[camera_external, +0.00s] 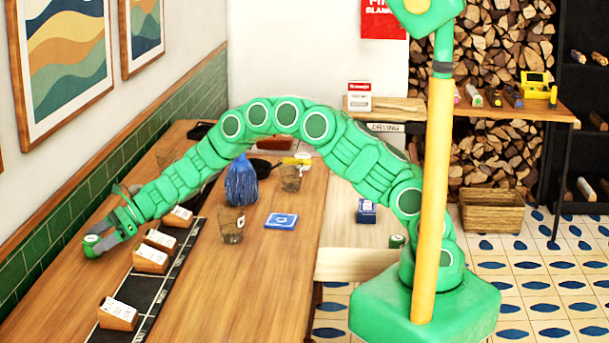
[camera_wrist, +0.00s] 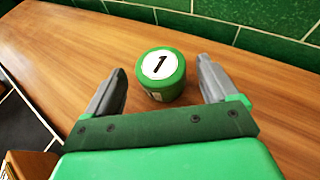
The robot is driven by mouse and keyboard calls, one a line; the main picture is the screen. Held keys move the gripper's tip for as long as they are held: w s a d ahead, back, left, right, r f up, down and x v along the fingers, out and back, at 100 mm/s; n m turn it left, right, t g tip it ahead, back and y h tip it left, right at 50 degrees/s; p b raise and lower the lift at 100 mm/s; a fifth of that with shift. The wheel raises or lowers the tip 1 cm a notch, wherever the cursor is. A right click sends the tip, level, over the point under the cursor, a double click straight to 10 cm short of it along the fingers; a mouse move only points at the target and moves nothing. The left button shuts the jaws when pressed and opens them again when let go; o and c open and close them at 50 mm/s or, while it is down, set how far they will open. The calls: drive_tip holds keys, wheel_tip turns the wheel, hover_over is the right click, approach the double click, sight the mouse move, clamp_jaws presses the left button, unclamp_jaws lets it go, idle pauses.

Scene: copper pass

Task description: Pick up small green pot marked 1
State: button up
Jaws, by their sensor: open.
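The small green pot marked 1 (camera_wrist: 160,82) stands upright on the wooden counter (camera_wrist: 70,50), its white round label with a black 1 facing up. In the wrist view it sits between the two grey fingers of my gripper (camera_wrist: 163,72), with a gap on each side. My gripper is open and empty. In the external view my gripper (camera_external: 102,236) is low over the left side of the counter, and the pot's pale top (camera_external: 91,239) shows at its fingers, partly hidden.
Wooden blocks with white cards (camera_external: 150,258) stand along a black strip (camera_external: 128,290) right of my gripper. Green wall tiles (camera_wrist: 255,25) run behind the pot. A blue tufted thing (camera_external: 241,182), glasses (camera_external: 231,226) and a blue card (camera_external: 281,221) are farther right. Another green pot (camera_external: 397,241) is near my base.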

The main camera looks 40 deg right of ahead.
sight(88, 239)
drive_tip(key=shift+x, duration=1.95)
drive_tip(key=c, duration=1.1)
drive_tip(key=shift+c, duration=0.2)
drive_tip(key=shift+r, duration=0.1)
wheel_tip(88, 239, up, 4)
drive_tip(key=shift+s+d+f, duration=0.1)
drive_tip(key=shift+d+f, duration=0.05)
drive_tip(key=shift+d, duration=0.05)
drive_tip(key=s+d+r, duration=0.9)
drive_tip(key=shift+s+d, duration=0.2)
drive_tip(key=shift+s, duration=0.2)
